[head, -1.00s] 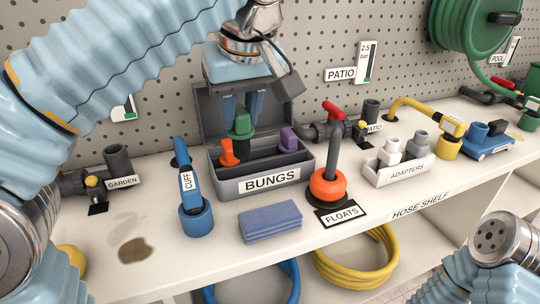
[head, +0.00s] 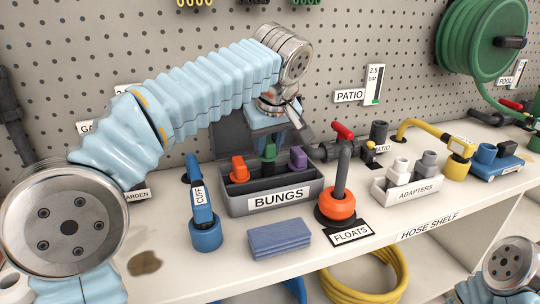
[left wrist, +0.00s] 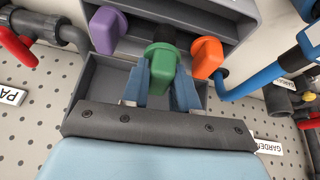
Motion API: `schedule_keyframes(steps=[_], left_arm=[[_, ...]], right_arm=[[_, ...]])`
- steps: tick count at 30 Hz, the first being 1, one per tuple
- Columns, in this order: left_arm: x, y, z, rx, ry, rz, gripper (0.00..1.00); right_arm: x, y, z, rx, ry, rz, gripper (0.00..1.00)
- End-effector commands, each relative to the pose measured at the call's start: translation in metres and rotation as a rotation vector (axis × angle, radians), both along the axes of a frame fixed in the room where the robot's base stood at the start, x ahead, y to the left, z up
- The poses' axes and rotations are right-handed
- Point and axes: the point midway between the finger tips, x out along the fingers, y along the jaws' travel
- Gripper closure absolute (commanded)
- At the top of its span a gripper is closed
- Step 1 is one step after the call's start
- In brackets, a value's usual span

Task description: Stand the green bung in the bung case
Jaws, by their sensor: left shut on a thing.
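The green bung (head: 268,150) is upright in the middle of the grey bung case (head: 272,203), between the orange bung (head: 239,169) and the purple bung (head: 298,157). Its lower end is hidden behind the case's front wall in the head view, so I cannot tell whether it touches the floor. My left gripper (head: 268,138) reaches down from above and behind. In the left wrist view, its two blue fingers (left wrist: 161,88) are shut on the green bung (left wrist: 163,66). My right gripper is out of view; only part of that arm shows.
The blue cuff tool (head: 204,215) stands left of the case, and a folded blue cloth (head: 279,239) lies in front. The orange float (head: 336,203) stands close at right, with the adapter tray (head: 408,190) beyond. The pegboard rises behind.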

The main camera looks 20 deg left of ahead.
Motion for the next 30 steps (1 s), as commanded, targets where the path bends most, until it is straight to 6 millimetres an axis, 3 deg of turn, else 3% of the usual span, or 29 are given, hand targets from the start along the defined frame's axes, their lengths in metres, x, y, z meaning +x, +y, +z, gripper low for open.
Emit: schedule_keyframes(steps=[1, 4, 5, 10, 23, 30], left_arm=[[0.0, -0.002, -0.042, 0.027, 0.085, 0.003, 1.0], [0.0, -0.002, -0.043, 0.028, 0.085, 0.003, 1.0], [0.0, -0.002, -0.043, 0.028, 0.087, 0.003, 0.7], [0.0, -0.002, -0.044, 0.029, 0.089, 0.004, 0.46], [-0.002, -0.004, -0.033, 0.027, 0.074, -0.003, 0.46], [-0.014, -0.014, 0.01, 0.025, 0.069, -0.006, 0.46]], right_arm=[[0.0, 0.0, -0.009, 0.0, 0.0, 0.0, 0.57], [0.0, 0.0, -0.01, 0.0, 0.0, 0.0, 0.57], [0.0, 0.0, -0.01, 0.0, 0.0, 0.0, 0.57], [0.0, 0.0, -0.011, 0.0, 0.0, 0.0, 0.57], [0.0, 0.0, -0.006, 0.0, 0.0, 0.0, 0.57], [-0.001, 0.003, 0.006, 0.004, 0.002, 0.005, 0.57]])
